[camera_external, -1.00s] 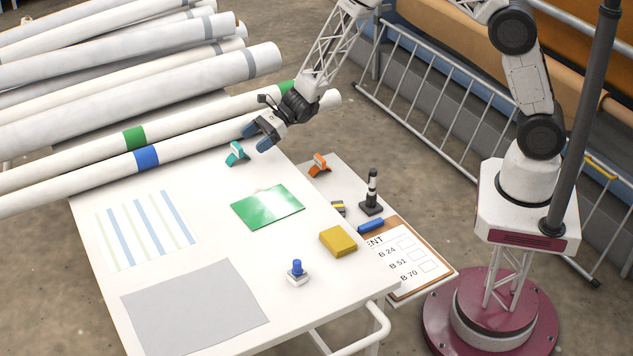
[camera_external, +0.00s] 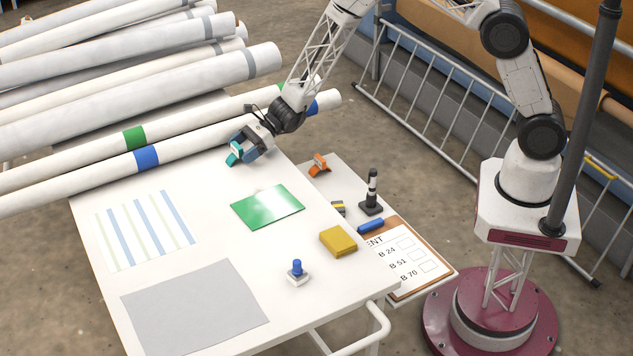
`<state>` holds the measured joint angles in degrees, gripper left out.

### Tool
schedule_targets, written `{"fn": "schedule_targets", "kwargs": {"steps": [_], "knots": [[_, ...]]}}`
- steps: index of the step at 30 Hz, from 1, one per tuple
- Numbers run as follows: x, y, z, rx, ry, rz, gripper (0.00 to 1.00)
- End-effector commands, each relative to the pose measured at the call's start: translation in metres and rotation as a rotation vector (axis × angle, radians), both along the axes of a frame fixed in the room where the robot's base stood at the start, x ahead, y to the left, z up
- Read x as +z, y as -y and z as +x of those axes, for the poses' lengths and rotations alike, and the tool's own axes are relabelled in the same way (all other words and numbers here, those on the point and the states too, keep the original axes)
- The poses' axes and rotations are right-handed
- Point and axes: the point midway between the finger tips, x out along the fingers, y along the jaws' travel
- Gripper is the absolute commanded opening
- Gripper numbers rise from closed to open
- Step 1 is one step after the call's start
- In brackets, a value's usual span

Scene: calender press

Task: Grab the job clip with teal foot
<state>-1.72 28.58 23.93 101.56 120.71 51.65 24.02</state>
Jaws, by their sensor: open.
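The job clip with the teal foot (camera_external: 235,155) stands on the white table near its back edge, in front of the long rolls. It has a teal body with a pale part near its top. My gripper (camera_external: 242,150) is open and low at the clip, its blue-tipped fingers beside and partly around it. The fingers hide part of the clip from this view. I cannot tell whether they touch it.
Long white rolls (camera_external: 60,172) lie close behind the clip. A green sheet (camera_external: 267,207), yellow block (camera_external: 338,241) and blue-knobbed stamp (camera_external: 297,272) are on the table. An orange clip (camera_external: 319,164) and black-and-white post (camera_external: 371,192) stand on the side shelf.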

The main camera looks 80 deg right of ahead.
Motion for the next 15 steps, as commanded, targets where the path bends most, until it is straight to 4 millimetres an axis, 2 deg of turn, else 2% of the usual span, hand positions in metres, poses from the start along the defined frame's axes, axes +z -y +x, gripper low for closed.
{"fn": "schedule_targets", "kwargs": {"steps": [12,15], "knots": [[0.0002,0.0001,-0.0002,0.0,0.0,0.0,0.87],[0.0001,0.0001,-0.0003,0.0,0.0,0.0,0.73]]}}
